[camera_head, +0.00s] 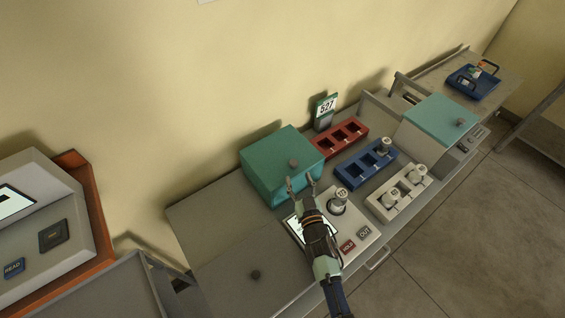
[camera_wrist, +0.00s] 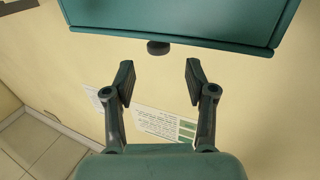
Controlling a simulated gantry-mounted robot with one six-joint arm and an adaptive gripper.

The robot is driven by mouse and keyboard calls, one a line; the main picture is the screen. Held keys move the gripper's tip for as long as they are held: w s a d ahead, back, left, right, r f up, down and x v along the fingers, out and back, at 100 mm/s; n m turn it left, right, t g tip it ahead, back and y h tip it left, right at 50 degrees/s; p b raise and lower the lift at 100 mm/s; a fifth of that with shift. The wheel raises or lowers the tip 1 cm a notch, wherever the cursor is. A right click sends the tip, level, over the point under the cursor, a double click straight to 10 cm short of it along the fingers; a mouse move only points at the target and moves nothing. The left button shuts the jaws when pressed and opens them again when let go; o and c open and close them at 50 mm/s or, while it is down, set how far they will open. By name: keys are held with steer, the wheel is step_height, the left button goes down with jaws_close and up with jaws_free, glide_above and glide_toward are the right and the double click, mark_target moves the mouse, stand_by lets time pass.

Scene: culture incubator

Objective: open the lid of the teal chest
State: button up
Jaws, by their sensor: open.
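The teal chest (camera_head: 270,160) stands against the wall at the middle of the bench, and its lid looks shut. A dark round knob (camera_head: 293,163) sits at its front. In the wrist view the chest (camera_wrist: 190,22) fills the top, with the knob (camera_wrist: 158,48) on its lower edge. My gripper (camera_head: 300,182) is open and empty, just in front of the chest. In the wrist view its two fingertips (camera_wrist: 160,75) stand apart, one on each side of the knob's line, with the knob beyond them. They do not appear to touch it.
A display panel with buttons (camera_head: 348,246) and a capped vial (camera_head: 339,197) lie close to my gripper. Red (camera_head: 341,138), blue (camera_head: 366,168) and white (camera_head: 398,200) racks stand to the right. A lighter teal-topped box (camera_head: 440,115) is farther right. A number sign (camera_head: 326,106) stands behind.

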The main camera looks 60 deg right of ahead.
mark_target(295, 166)
steer(key=shift+d, duration=0.35)
steer(key=b+x, duration=0.2)
steer(key=x, duration=0.5)
steer(key=shift+w+r, duration=0.1)
steer(key=shift+r, duration=0.05)
jaws_close()
